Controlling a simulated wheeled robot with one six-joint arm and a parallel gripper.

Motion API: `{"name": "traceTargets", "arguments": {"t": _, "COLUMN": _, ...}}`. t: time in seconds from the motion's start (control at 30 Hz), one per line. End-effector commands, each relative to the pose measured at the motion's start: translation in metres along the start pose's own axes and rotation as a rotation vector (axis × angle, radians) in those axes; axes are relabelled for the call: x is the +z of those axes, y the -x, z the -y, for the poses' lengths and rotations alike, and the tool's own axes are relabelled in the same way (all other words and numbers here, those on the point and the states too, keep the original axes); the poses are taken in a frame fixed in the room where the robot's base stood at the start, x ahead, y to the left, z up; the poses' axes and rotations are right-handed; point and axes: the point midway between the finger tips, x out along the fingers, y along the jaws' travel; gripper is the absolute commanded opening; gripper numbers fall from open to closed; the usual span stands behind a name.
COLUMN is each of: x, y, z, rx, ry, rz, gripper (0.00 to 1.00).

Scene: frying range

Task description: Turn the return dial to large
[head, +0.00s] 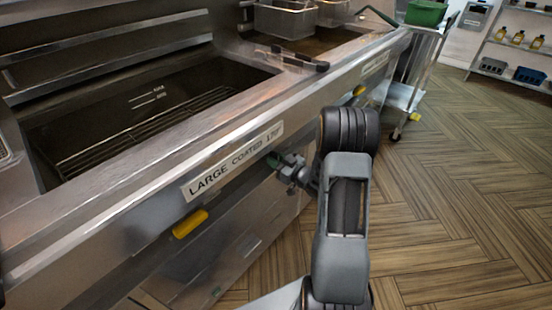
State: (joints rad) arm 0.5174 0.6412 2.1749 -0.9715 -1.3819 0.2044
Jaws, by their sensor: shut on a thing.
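My gripper (284,167) is at the front panel of the fryer, just right of and below the label (234,160) that reads "LARGE COATED" and a number. It is shut on a small dark knob (272,158) on that panel, apparently the return dial. The jaws hide most of the knob. Its pointer and any size marks cannot be made out.
The open fryer vat (150,110) with a wire rack lies behind the front edge. Yellow handles (190,223) and (359,90) stick out from the front. Fry baskets (286,20) hang farther back. A cart (422,45) stands beyond; the floor to the right is clear.

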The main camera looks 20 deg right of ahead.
Motion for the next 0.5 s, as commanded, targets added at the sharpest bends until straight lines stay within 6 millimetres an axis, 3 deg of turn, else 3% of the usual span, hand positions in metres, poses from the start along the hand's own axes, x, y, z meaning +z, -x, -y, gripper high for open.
{"name": "traceTargets", "arguments": {"t": 0.5, "x": -0.0009, "y": 0.0, "z": -0.0014, "rx": 0.002, "ry": -0.063, "rz": -0.003, "gripper": 0.0}}
